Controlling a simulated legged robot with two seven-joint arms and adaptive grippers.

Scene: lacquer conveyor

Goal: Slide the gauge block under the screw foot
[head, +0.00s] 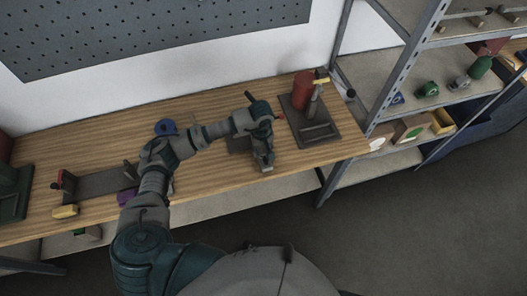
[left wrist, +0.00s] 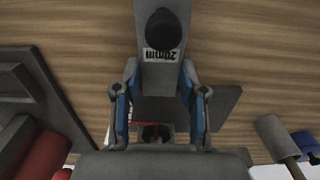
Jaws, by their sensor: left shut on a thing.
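My left gripper (head: 264,150) is shut on a grey block with an upside-down printed label, seen in the left wrist view (left wrist: 160,75); I take it as the gauge block. A black round knob or stub sits at its far end. The gripper's blue-padded fingers (left wrist: 160,105) are on either side of it. The block (head: 266,167) points towards the table's front edge in the head view. A dark grey plate (head: 239,143) lies beside and partly behind the gripper. I cannot clearly make out the screw foot. My right gripper is not in view.
A dark base (head: 318,133) with a red cylinder (head: 303,88) and a post stands close to the right of the gripper. A blue roll (head: 165,127) and a grey fixture (head: 100,184) are on the left. Metal shelving (head: 400,75) borders the table's right end.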

